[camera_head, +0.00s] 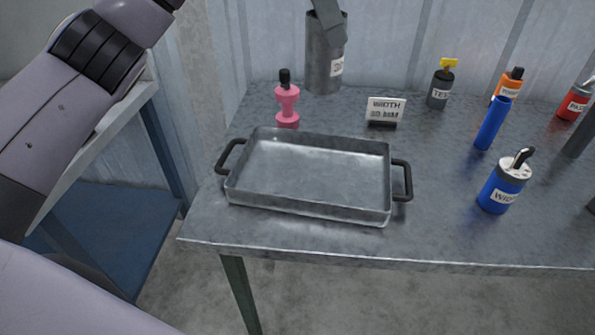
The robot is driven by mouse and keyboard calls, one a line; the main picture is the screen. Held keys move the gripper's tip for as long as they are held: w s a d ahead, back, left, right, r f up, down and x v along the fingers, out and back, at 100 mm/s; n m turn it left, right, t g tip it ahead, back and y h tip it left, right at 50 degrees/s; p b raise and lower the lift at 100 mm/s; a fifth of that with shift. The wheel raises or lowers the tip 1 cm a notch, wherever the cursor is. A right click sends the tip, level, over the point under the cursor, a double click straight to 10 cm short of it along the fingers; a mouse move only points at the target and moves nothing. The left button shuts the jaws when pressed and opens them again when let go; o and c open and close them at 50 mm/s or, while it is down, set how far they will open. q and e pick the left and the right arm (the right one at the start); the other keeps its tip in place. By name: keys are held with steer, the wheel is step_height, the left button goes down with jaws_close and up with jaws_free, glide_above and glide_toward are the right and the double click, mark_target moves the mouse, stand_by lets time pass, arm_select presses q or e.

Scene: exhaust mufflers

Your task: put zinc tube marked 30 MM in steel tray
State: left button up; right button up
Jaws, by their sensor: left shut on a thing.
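A grey zinc tube (322,62) with a small white label stands upright at the back of the table; the label is too small to read. My left gripper (330,22) comes down from the top edge and is shut on the tube's upper rim. I cannot tell whether the tube's base touches the table. The steel tray (308,211), with black handles at both ends, lies empty in front of the tube. My right gripper is not in view.
A pink bottle (287,103) and a white width sign (385,111) stand behind the tray. To the right are a grey canister (439,90), a blue tube (492,124), a blue can (503,186), an orange bottle (508,85) and a red can (574,103).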

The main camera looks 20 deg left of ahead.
arm_select(q)
steer(key=shift+s+a, duration=0.1)
steer(key=shift+a, duration=0.35)
step_height(320, 180, down, 20)
steer(key=b, duration=0.1)
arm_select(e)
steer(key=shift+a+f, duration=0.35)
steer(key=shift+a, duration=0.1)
arm_select(q)
steer(key=shift+f, duration=0.15)
steer(key=o, duration=1.1)
steer(key=shift+o, duration=0.2)
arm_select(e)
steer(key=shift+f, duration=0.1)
